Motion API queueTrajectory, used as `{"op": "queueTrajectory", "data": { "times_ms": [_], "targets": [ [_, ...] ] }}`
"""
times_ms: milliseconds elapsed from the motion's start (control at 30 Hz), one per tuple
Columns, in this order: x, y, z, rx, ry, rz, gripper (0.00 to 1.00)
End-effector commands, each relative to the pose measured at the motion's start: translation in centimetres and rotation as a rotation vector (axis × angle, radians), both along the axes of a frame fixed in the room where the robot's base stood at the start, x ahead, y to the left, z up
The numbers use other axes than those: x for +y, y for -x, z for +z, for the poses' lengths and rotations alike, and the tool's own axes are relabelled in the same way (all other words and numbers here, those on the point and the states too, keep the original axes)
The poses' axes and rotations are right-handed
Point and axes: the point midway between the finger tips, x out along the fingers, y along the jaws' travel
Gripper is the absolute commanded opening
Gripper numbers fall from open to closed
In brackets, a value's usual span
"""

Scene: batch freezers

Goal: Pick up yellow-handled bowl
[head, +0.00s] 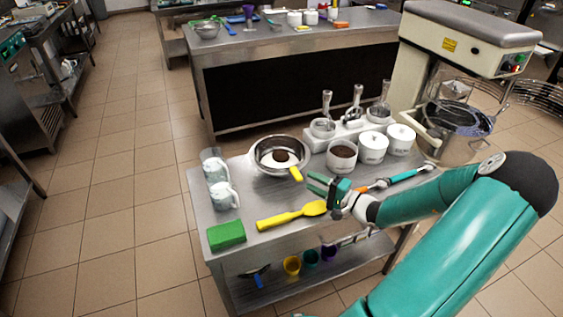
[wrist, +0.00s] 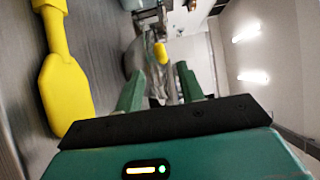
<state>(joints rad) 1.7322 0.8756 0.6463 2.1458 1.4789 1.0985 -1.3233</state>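The yellow-handled bowl (head: 279,157) is a metal bowl on the steel table, with a short yellow handle (head: 296,174) pointing to the lower right. White and dark brown contents show inside it. In the wrist view the bowl (wrist: 134,62) and its yellow handle (wrist: 160,53) lie ahead, beyond my fingertips. My gripper (head: 325,187) is to the right of and nearer than the handle, apart from it. In the wrist view its two fingers (wrist: 160,85) stand apart with nothing between them. Part of the bowl is hidden behind the left finger.
A yellow spatula (head: 292,215) lies close in front, also large in the wrist view (wrist: 62,85). A green block (head: 226,235) and two glass jugs (head: 221,194) are at left. White tubs (head: 372,147) and a scoop rack (head: 350,130) stand behind. A teal-handled tool (head: 408,176) lies at right.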

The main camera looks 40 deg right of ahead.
Motion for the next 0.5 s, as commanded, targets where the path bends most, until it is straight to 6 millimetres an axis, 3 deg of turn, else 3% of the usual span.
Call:
{"op": "queueTrajectory", "data": {
  "times_ms": [500],
  "targets": [
    [1.6, -5.7, 0.4, -0.001, 0.0, 0.001, 0.38]
  ]
}}
